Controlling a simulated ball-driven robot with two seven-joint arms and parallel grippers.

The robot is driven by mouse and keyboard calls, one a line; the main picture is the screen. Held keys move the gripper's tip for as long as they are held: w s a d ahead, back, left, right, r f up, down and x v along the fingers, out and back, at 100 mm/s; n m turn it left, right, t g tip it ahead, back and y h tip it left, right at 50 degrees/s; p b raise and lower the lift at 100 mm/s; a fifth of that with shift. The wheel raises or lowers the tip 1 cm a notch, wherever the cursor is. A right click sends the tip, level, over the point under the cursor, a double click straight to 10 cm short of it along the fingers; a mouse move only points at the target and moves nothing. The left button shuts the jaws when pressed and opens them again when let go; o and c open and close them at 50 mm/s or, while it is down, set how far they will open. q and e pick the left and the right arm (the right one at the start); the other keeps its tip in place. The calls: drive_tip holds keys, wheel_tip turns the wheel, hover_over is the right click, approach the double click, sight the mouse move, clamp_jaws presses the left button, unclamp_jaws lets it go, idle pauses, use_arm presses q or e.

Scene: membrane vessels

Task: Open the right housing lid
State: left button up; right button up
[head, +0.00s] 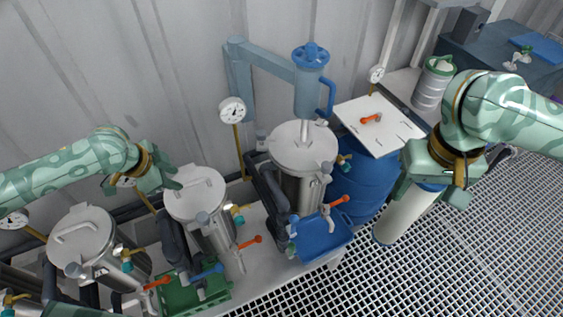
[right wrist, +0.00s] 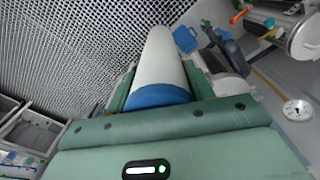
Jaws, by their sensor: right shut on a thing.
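Two smaller steel housings stand at the left, both with round lids lying flat on top. The lid of the right one (head: 197,194) has a bar handle, and so does the lid of the left one (head: 80,237). My left gripper (head: 174,184) is at the left edge of the right housing lid, close to its handle. Whether it touches the handle or how far its fingers are apart is unclear. My right gripper (head: 428,180) is shut on a white cylinder with blue ends (head: 405,217), held tilted above the floor grating. The cylinder also shows in the right wrist view (right wrist: 161,65).
A larger lidded vessel (head: 303,150) stands in the middle under a blue davit arm (head: 262,58). A blue drum (head: 362,182) with a white board (head: 379,125) is beside it. Green (head: 197,296) and blue (head: 322,240) trays, valves and hoses crowd the front.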

sight(188, 183)
use_arm(q)
drive_tip(key=x, duration=0.5)
drive_tip(key=shift+b, duration=0.35)
clamp_jaws()
